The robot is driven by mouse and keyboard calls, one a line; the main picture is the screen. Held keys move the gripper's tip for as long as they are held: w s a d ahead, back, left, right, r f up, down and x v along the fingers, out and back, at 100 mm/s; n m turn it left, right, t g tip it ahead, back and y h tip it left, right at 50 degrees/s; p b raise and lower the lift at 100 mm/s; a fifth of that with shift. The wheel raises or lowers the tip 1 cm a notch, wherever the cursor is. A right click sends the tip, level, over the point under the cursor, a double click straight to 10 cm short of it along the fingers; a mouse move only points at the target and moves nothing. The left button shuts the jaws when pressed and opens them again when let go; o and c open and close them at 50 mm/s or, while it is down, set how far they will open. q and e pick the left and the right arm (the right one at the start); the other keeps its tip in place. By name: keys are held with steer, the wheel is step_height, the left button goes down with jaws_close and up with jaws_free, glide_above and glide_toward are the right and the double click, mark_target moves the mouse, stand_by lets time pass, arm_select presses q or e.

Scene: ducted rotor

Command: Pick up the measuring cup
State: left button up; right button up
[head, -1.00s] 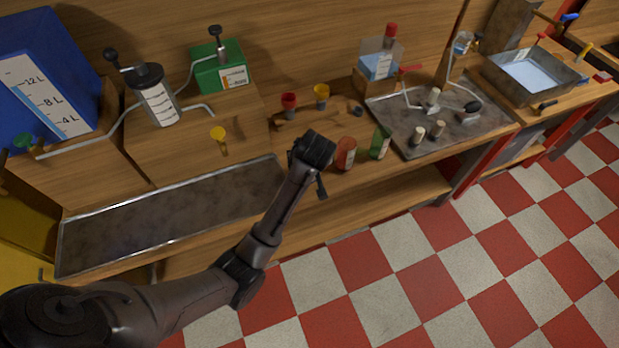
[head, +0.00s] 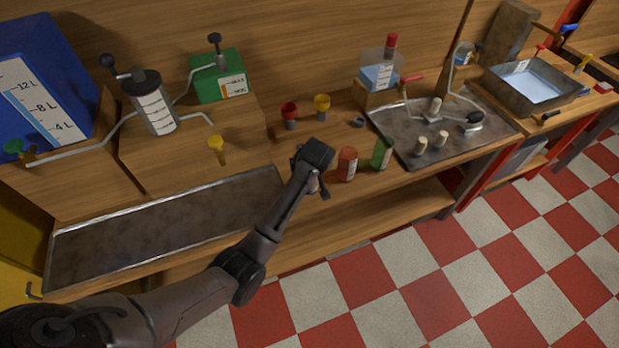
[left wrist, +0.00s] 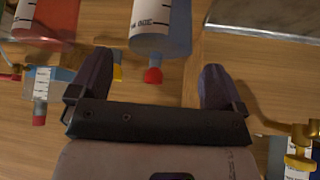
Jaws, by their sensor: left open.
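I cannot tell for sure which vessel is the measuring cup. On the bench in the head view, a red labelled container (head: 347,164) and a green one (head: 381,153) stand just right of my left gripper (head: 322,187). The gripper is over the bench's front part, its fingers mostly hidden by the wrist. In the left wrist view my left gripper (left wrist: 156,62) is open, with nothing held. A pale vessel with printed marks (left wrist: 150,28) is ahead of the fingers, cut by the top edge. A small red piece (left wrist: 153,76) shows between the fingers.
A metal tray (head: 170,225) lies left. A grey plate (head: 400,140) with pegs lies right. A marked cylinder (head: 156,108) and green box (head: 220,83) stand back left.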

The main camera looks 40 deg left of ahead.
arm_select(q)
steer(key=b+x, duration=0.1)
steer(key=x, duration=0.4)
steer(key=shift+w+d, duration=0.1)
steer(key=shift+d, duration=0.15)
steer(key=shift+c, duration=0.4)
steer(key=c, duration=1.2)
